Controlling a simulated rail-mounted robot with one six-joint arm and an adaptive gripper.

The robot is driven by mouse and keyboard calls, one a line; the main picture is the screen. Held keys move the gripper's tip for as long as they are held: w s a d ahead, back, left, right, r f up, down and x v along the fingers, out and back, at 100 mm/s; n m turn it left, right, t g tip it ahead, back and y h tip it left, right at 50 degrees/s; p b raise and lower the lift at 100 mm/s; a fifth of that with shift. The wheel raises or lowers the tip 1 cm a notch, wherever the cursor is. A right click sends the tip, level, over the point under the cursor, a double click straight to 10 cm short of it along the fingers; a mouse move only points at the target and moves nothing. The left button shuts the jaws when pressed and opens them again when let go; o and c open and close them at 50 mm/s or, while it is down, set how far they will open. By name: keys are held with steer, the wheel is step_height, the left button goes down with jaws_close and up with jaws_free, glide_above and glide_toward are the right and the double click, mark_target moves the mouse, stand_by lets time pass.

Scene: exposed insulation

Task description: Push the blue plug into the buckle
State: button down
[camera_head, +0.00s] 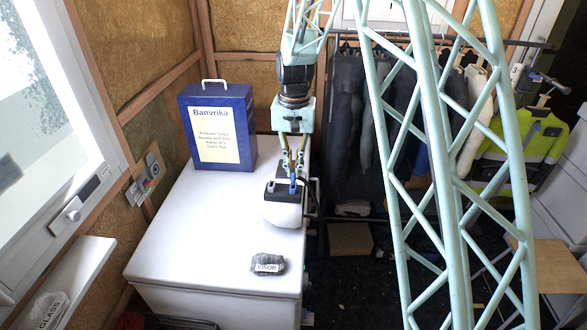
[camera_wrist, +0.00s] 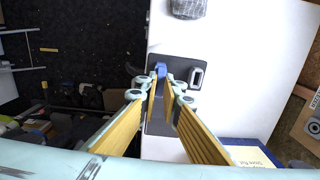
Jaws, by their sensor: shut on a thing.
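The blue plug (camera_wrist: 161,70) is between the fingertips of my gripper (camera_wrist: 162,84) in the wrist view. My gripper (camera_head: 292,172) is shut on it; the plug (camera_head: 293,188) shows small below the fingers in the head view. What looks like the buckle (camera_wrist: 196,76) is a dark slot with a pale rim, beside the plug and apart from it, on a dark plate (camera_wrist: 178,65). The plug's lower end is hidden.
The white chest top (camera_head: 190,225) has free room on the left. A blue box labelled Banvrika (camera_head: 219,125) stands behind. A grey cloth bundle labelled VISOR (camera_head: 267,264) lies in front. Clothes (camera_head: 350,100) hang on a rack at the right.

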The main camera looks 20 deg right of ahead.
mark_target(293, 170)
steer(key=shift+f+b, duration=1.05)
steer(key=shift+f, duration=0.6)
stand_by(0.4)
steer(key=c, duration=2.7)
jaws_free()
steer(key=shift+c, duration=0.2)
steer(key=shift+r, duration=0.15)
steer(key=shift+r, duration=5.9)
